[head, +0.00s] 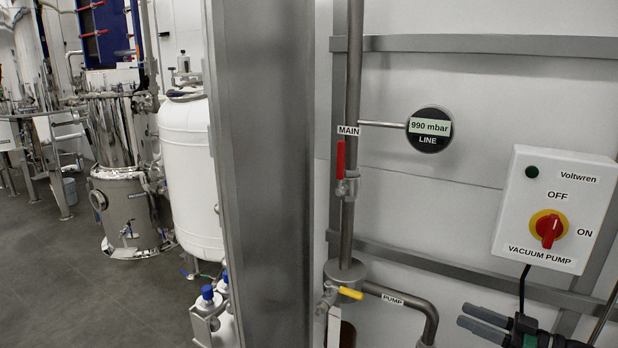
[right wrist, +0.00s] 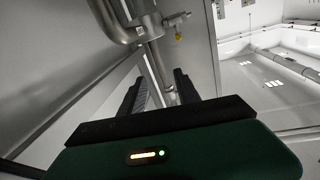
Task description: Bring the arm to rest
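My right gripper (head: 464,314) is at the lower right of the head view, below the vacuum pump switch box (head: 555,213). Its two dark fingers point left and stand apart with nothing between them. In the right wrist view the fingers of this gripper (right wrist: 160,82) also stand apart, and steel piping (right wrist: 150,25) shows beyond them. The gripper looks clear of the pipe (head: 420,312) marked PUMP, to its left. My left gripper is not in view.
A vertical pipe (head: 352,90) carries a red-handled MAIN valve (head: 341,160) and a yellow-handled valve (head: 350,293). A round gauge (head: 429,129) reads 990 mbar. A steel post (head: 262,170) stands left of the panel. White and steel tanks (head: 192,170) stand beyond over open floor.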

